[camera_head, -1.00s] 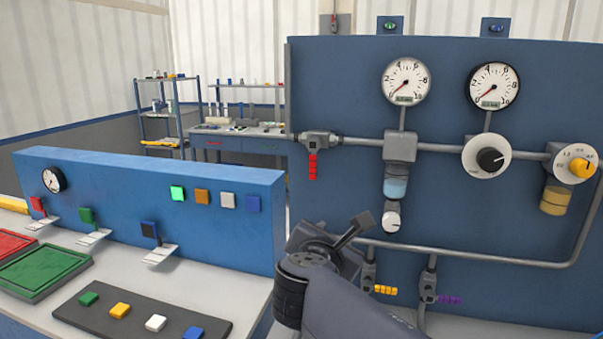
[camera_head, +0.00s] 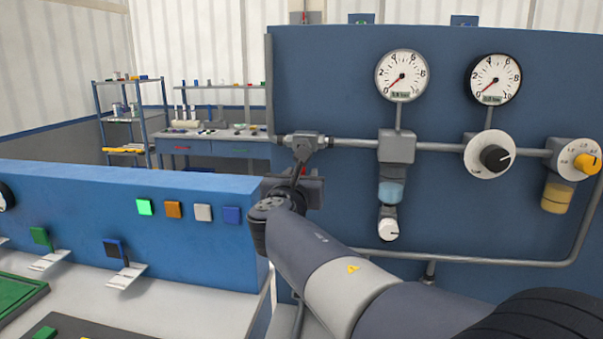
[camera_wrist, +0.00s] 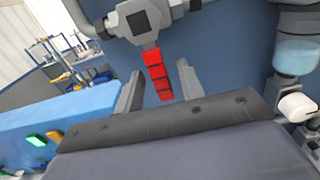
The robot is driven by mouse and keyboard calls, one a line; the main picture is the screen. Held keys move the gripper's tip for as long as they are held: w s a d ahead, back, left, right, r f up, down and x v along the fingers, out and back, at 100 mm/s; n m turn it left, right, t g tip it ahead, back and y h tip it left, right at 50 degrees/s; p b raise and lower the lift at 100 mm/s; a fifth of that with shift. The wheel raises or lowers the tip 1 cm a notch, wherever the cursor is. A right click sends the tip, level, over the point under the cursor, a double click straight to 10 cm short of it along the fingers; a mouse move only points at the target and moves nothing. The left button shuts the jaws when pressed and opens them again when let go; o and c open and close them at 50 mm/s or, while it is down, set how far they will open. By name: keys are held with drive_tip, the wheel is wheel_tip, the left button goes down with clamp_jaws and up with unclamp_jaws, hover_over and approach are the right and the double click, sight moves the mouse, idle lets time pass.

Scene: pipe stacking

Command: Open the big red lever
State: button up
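The red lever (camera_wrist: 157,72) hangs down from a grey valve body (camera_wrist: 140,20) in the wrist view. My gripper (camera_wrist: 158,84) is open, with one finger on each side of the lever. Gaps show between the lever and both fingers, so it is not clamped. In the head view my gripper (camera_head: 292,187) is just below the valve at the left end of the pipe, and my arm and gripper hide nearly all of the lever.
The blue panel (camera_head: 340,95) carries two gauges (camera_head: 402,76), a black knob (camera_head: 495,157) and a yellow knob (camera_head: 580,165). A white dial (camera_wrist: 298,107) hangs right of my gripper. A lower blue console (camera_head: 90,185) with coloured buttons stands at left.

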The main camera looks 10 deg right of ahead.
drive_tip(key=shift+w+d, duration=0.25)
drive_tip(key=shift+w, duration=0.25)
clamp_jaws()
idle(0.3)
